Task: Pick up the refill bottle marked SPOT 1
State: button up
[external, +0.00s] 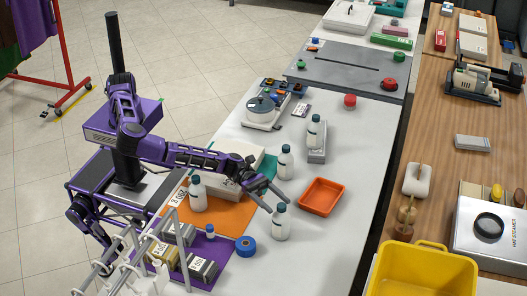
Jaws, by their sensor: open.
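Several similar white bottles with dark caps stand upright on the white counter (325,250). One bottle (280,226) is at my gripper (280,204), nearest its fingertips. My gripper is open, with its fingers reaching toward that bottle's cap; I cannot tell whether they touch it. A second bottle (285,165) stands behind my gripper. A third bottle (314,134) stands farther back at a grey block. Another bottle (197,196) stands on an orange mat, nearer my base. The markings on the bottles are too small to read, so I cannot tell which is SPOT 1.
An orange tray (321,197) lies right of my gripper. A blue tape roll (246,246) lies in front. A white box (224,169) is beneath my forearm. A grey wire rack (160,240) stands front left. A yellow basket (425,272) is at the lower right.

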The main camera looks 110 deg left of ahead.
aim_at(279, 204)
jog(key=shift+r+x, duration=0.15)
jog(key=shift+x, duration=0.7)
jog(key=shift+r+x, duration=0.1)
jog(key=shift+x, duration=0.75)
grip_shut()
jog(key=shift+r, duration=0.1)
